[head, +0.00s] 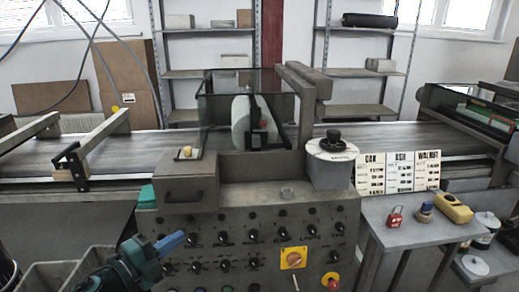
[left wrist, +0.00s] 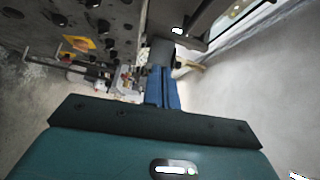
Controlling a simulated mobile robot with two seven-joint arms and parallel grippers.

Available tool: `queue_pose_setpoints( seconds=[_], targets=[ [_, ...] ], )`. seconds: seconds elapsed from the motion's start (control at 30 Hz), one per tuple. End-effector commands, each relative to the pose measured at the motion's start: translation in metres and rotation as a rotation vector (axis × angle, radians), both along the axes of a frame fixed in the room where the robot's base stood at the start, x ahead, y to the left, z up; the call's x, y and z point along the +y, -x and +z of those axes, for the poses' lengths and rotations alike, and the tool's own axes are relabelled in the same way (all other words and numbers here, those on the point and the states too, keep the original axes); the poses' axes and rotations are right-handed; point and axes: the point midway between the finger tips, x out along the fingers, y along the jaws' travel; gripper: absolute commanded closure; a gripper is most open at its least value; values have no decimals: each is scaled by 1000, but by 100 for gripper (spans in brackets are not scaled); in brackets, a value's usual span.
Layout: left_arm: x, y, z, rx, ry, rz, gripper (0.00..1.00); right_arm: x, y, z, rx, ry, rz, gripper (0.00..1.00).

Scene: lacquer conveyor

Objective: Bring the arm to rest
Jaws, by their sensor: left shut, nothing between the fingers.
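My left gripper (head: 172,243) is at the lower left of the head view, its teal body in front of the control panel (head: 243,243). Its two blue fingers are together, with nothing between them. They point up and to the right and look apart from the panel, though the exact gap cannot be told. The blue fingers (left wrist: 162,88) also show closed in the left wrist view, beyond the dark edge of the teal body. My right gripper is in neither view.
Grey bins (head: 48,276) stand at the lower left. A small side table (head: 415,238) at the right holds a red padlock (head: 395,217) and a yellow device (head: 453,208). The conveyor (head: 390,135) runs behind the panel. A red button (head: 331,281) sits low on the panel.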

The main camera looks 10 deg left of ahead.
Motion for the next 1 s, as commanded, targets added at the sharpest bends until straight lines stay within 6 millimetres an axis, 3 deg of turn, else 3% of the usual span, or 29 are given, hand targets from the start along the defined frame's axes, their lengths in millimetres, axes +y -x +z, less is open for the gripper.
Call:
queue_pose_setpoints(
  seconds=[0.17, 0.3, 0.4, 0.5, 0.67, 1.0],
  targets=[
    [-40, 56, -54, 307, 440, 182, 100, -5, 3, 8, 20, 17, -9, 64],
    [-73, 122, -103, 646, 811, 396, 100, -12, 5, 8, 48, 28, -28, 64],
    [-95, 165, -126, 843, 996, 515, 100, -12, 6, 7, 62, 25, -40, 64],
    [-111, 194, -137, 976, 1110, 591, 100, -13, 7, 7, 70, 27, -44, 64],
    [-121, 211, -143, 1057, 1177, 634, 100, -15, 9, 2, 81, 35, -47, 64],
    [-121, 211, -144, 1056, 1174, 633, 100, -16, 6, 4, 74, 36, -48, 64]
  ],
)
